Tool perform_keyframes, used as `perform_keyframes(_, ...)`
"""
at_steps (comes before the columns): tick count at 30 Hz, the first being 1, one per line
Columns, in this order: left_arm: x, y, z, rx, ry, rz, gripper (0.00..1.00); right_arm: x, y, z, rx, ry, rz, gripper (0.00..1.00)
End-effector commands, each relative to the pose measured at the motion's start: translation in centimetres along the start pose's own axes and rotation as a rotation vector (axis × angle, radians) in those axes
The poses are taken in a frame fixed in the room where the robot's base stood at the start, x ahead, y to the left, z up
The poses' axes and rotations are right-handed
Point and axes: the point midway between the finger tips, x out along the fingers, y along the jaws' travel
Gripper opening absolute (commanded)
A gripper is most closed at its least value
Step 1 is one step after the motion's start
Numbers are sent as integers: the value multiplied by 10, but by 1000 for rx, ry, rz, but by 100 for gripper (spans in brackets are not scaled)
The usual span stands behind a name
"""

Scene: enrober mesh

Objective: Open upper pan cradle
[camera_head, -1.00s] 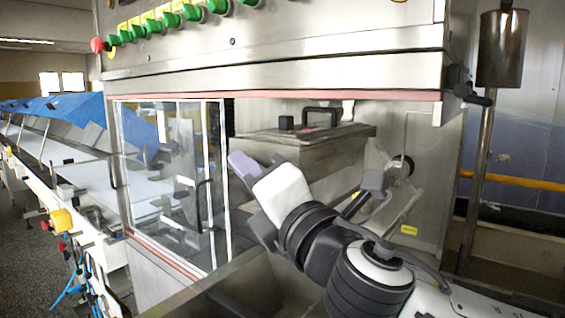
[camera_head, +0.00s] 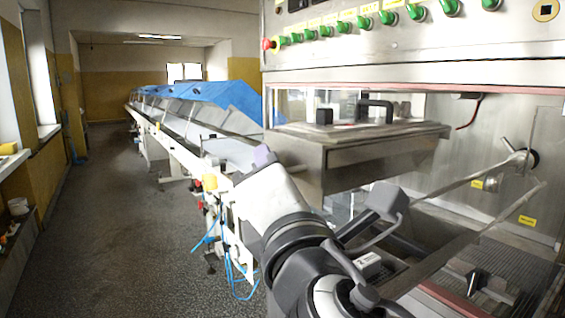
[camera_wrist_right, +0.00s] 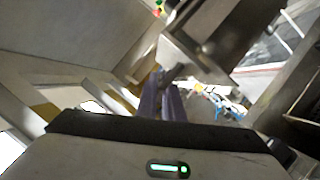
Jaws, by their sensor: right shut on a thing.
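The upper pan cradle appears to be the steel box-like pan (camera_head: 375,155) with a flat lid and a black handle on top. It juts out of the machine's opening below the control panel. In the right wrist view the purple fingers (camera_wrist_right: 170,102) are closed together at a grey metal piece (camera_wrist_right: 180,60), apparently part of the cradle. The exact grip point is hard to see. My left gripper is out of view.
The machine's front (camera_head: 420,75) with green buttons overhangs the cradle. Steel bars (camera_head: 450,185) and a ribbed grid (camera_head: 475,275) lie to the right. A long conveyor with blue covers (camera_head: 215,100) runs back on the left. The floor (camera_head: 110,210) at left is clear.

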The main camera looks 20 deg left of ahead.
Motion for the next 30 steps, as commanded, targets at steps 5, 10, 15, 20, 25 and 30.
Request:
perform_keyframes(5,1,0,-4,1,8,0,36,-4,8,-11,0,0,2,0)
perform_keyframes(10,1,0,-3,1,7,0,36,-5,10,-13,-1,0,2,0)
perform_keyframes(15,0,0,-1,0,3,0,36,-5,10,-14,-2,1,3,0)
perform_keyframes(20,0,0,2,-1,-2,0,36,-5,10,-14,-2,2,3,15)
perform_keyframes(25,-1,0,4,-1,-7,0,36,-4,9,-13,-2,-1,1,15)
perform_keyframes(30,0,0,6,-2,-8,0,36,-8,8,-12,-1,-2,-1,15)
